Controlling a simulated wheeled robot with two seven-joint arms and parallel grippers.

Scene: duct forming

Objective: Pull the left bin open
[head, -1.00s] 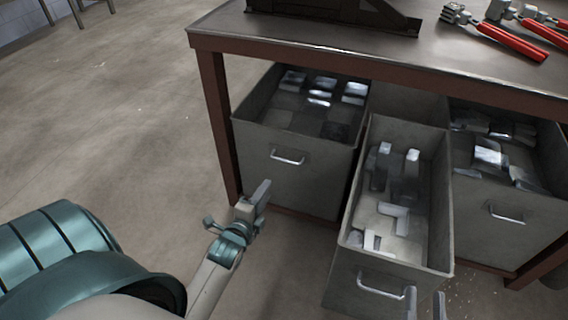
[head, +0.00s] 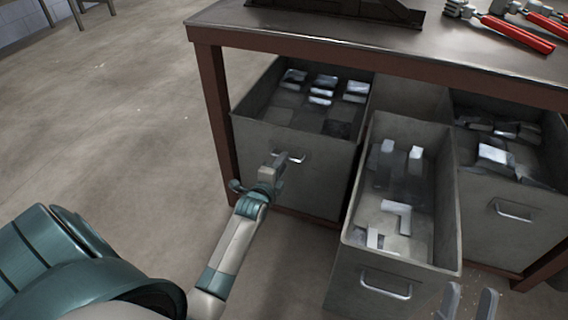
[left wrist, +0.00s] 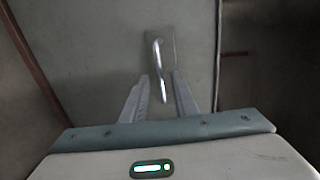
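The left bin (head: 310,178) is a grey metal drawer under the table, holding several shiny metal pieces. Its front carries a silver bar handle (head: 293,157). My left gripper (head: 284,160) is at this handle in the head view. In the left wrist view its two fingers (left wrist: 160,88) are apart, and the lower end of the handle (left wrist: 158,68) lies between their tips. No contact shows. My right gripper (head: 468,300) is open and empty at the bottom edge, in front of the middle bin.
The middle bin (head: 355,262) stands pulled out, with metal offcuts inside. The right bin (head: 492,222) is under the table (head: 440,82). Red-handled tools (head: 518,34) lie on the tabletop. A red-brown table leg (head: 217,120) stands left of the left bin. The floor at left is clear.

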